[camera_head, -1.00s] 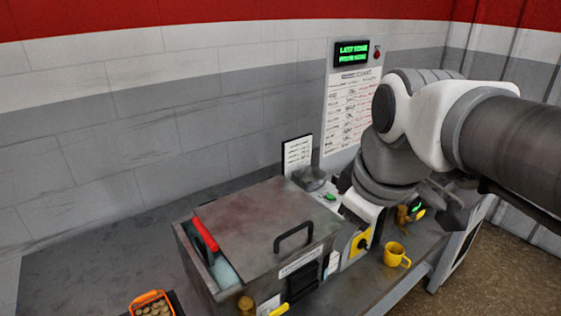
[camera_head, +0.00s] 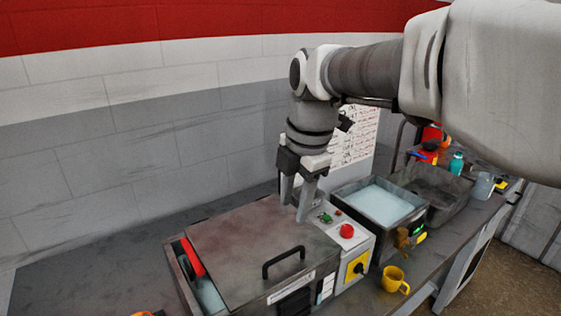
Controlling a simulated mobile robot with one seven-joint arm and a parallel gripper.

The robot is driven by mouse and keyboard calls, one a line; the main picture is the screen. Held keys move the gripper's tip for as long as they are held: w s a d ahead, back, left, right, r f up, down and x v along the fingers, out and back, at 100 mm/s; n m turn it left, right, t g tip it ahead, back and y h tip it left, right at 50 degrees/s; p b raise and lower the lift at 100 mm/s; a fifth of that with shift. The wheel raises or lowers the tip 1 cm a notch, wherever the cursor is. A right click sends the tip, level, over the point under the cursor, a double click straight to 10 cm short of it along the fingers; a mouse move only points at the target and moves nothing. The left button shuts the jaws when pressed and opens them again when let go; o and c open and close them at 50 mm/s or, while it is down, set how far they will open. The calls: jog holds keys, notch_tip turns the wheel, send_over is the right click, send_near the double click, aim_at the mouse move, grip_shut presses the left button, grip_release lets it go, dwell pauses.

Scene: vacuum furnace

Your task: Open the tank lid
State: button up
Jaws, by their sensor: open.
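The tank lid (camera_head: 245,245) is a flat, stained metal plate with a black bar handle (camera_head: 284,261) near its front right edge. It covers most of the tank (camera_head: 190,289). A strip at the left end is uncovered and shows pale liquid (camera_head: 209,297) and a red-handled item (camera_head: 192,257). My gripper (camera_head: 296,208) points down over the back right part of the lid, behind the handle and apart from it. Its two fingers are spread, with nothing between them.
An open tank of pale liquid (camera_head: 380,206) and a dark basin (camera_head: 433,190) stand further right. A yellow mug (camera_head: 394,280) stands near the bench front.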

aim_at(284, 254)
jog(key=f, duration=0.4)
jog(key=w+a+f, duration=0.1)
jog(key=f, duration=0.4)
jog(key=w+f, duration=0.1)
jog(key=f, duration=0.3)
jog(key=shift+w+a+f, duration=0.15)
jog(key=shift+a+f, duration=0.05)
jog(key=shift+f, duration=0.15)
grip_shut()
dwell(0.7)
